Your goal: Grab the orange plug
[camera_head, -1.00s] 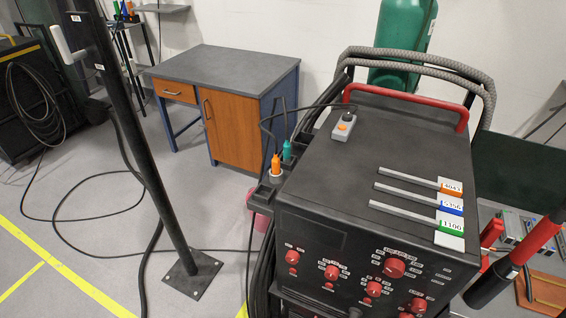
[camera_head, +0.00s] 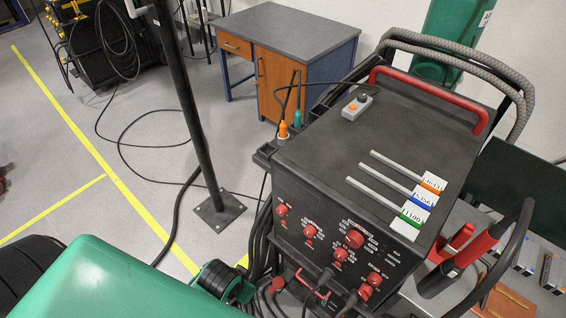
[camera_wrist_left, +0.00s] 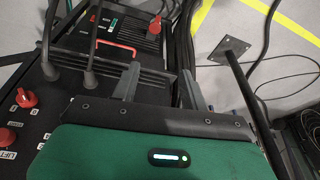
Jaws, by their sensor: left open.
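The orange plug (camera_head: 283,130) stands upright at the left edge of the black machine (camera_head: 330,150), in the head view. Its lower end is hidden in a holder there. A teal plug (camera_head: 297,118) stands just behind it. My left gripper (camera_wrist_left: 160,88) shows in the left wrist view with its two grey fingers apart and nothing visible between them. In the head view my green left arm fills the lower left corner, well below the orange plug. I cannot make out the orange plug in the left wrist view. My right gripper is not in view.
A grey remote box (camera_head: 357,106) and several labelled bars (camera_head: 400,185) lie on the machine top. Red knobs (camera_head: 355,239) and cables cover its front. A black post (camera_head: 185,110) stands to the left. A desk (camera_head: 290,35) is behind; open floor lies between.

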